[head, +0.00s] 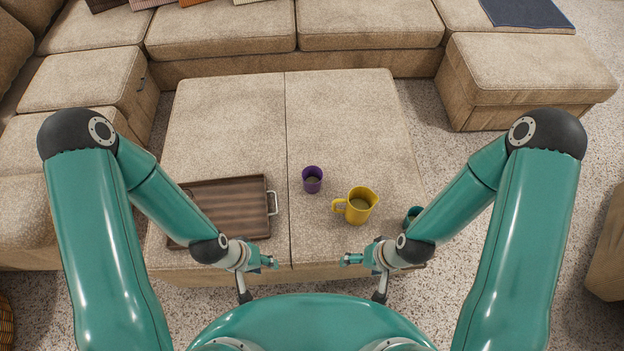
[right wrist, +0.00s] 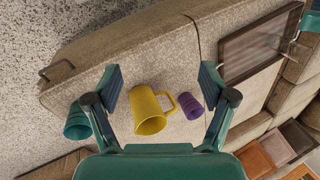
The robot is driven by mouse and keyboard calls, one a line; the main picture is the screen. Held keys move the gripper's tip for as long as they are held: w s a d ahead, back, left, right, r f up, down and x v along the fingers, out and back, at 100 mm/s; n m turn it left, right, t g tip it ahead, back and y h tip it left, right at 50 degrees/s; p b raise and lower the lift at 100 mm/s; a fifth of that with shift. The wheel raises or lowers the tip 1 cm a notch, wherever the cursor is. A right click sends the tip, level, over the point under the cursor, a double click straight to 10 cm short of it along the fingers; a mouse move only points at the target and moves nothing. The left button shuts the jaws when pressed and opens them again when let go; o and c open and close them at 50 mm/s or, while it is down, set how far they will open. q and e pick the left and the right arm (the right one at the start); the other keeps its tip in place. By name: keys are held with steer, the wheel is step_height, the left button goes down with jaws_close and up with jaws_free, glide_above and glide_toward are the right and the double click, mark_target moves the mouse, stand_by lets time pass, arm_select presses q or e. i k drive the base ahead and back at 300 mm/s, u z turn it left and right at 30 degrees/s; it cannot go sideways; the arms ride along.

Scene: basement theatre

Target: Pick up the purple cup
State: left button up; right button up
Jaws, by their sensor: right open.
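The purple cup (head: 312,179) stands upright on the beige ottoman, just right of its middle seam. It also shows in the right wrist view (right wrist: 190,106), partly beside the right finger there. My right gripper (head: 350,259) is open and empty, near the ottoman's front edge, below the cup in the head view. My left gripper (head: 268,262) is near the front edge to the left, apart from the cup; its finger opening is too small to tell.
A yellow mug (head: 361,205) stands right of the purple cup, its handle toward it. A teal cup (head: 413,216) is partly behind my right arm. A brown tray (head: 222,186) with metal handles lies left on the ottoman (head: 350,110). The ottoman's far half is clear.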

mark_target(312, 176)
steer(key=z, duration=1.9)
steer(key=i, duration=0.1)
steer(key=u, duration=3)
steer(key=k, duration=1.15)
steer(key=u, duration=2.1)
steer(key=i, duration=0.05)
steer(key=z, duration=3.55)
steer(key=i, duration=1)
steer(key=u, duration=0.05)
